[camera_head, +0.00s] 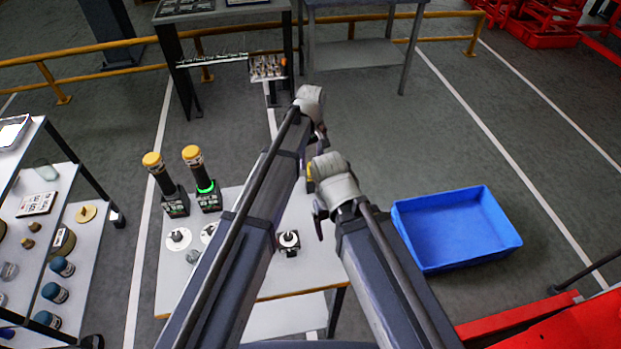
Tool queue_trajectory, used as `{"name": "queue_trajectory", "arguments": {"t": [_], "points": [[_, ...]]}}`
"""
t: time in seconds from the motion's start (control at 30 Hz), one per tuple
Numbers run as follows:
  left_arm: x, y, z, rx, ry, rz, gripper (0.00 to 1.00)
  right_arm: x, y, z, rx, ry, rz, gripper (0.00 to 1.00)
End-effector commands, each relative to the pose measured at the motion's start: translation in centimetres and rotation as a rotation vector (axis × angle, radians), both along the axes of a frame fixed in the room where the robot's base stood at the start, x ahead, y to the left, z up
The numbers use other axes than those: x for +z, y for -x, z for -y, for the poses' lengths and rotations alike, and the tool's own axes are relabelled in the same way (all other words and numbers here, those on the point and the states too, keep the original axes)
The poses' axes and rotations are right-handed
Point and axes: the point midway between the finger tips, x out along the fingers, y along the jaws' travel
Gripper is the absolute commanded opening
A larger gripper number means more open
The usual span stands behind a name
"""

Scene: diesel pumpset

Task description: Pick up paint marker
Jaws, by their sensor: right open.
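I cannot make out a paint marker for certain. A small yellow patch (309,171) shows beside my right wrist, too small and too covered to name. My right gripper (318,218) is open, low over the right part of the white table (262,290); its fingers are partly hidden by its own wrist. My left gripper (318,138) is beyond it, above the far side of the table. The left wrist hides most of its fingers, so its jaws cannot be read. My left arm covers the middle of the table.
Two dark cylinders with yellow caps (154,162) (194,156) stand at the table's far left, one with a green-lit ring. A small black device with a white disc (289,241) sits near the right edge. A blue bin (455,228) is on the right; a shelf (75,245) stands left.

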Motion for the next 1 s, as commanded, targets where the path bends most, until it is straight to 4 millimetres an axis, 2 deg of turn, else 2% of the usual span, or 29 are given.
{"name": "queue_trajectory", "arguments": {"t": [0.03,0.23,0.57,1.0], "points": [[-1.2,0.0,-0.1,0.0,0.0,0.0,0.57,-1.2,0.0,0.0,0.0,0.0,0.0,0.84],[-3.6,0.0,-0.2,0.0,0.0,0.0,0.57,-3.7,0.0,0.0,0.0,0.0,0.0,0.84],[-3.8,0.0,-0.2,0.0,0.0,0.0,0.57,-3.8,0.0,0.0,0.0,0.0,0.0,0.84],[-3.8,0.0,-0.2,0.0,0.0,0.0,0.09,-3.8,0.0,0.0,0.0,0.0,0.0,0.84]]}}
